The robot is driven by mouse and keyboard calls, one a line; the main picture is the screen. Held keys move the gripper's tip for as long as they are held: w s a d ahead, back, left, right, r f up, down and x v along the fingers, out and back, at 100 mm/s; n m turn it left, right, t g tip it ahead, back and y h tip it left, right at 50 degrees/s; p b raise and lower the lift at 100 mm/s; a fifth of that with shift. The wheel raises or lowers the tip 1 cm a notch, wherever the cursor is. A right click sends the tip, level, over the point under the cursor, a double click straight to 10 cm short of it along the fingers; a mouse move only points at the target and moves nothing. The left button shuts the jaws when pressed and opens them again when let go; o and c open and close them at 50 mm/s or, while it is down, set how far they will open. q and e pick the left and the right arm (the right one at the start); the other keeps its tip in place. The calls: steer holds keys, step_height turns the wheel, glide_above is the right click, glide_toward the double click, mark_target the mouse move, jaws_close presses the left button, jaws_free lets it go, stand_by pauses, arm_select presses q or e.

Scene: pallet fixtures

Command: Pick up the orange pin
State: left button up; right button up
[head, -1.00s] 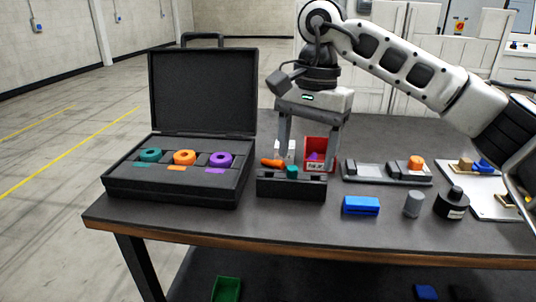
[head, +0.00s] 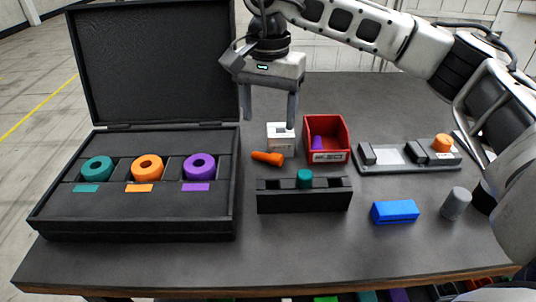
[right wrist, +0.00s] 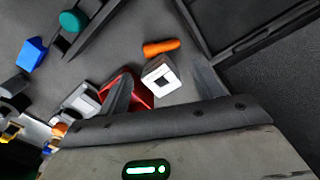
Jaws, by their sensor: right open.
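The orange pin (head: 267,158) lies on its side on the dark table, behind the black slotted block and in front of the white block. It also shows in the right wrist view (right wrist: 161,47), beyond the white block. My right gripper (head: 270,118) is open and empty, above and behind the pin, with its fingertips apart near the white block (head: 281,137). In the right wrist view its fingers (right wrist: 160,85) stand on either side of the white block in the picture. My left gripper is not in view.
The black slotted block (head: 325,197) holds a teal pin (head: 304,178). A red bin (head: 341,135) with a purple pin stands right of the white block. An open black case (head: 220,219) with three coloured rings is at left. A blue block (head: 395,212) and grey cylinder (head: 456,204) stand at right.

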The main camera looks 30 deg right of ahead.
mark_target(267, 157)
step_height(267, 157, down, 9)
steer(key=shift+a+f+p, duration=0.1)
steer(key=shift+p, duration=0.4)
steer(key=shift+w, duration=0.1)
steer(key=c, duration=0.6)
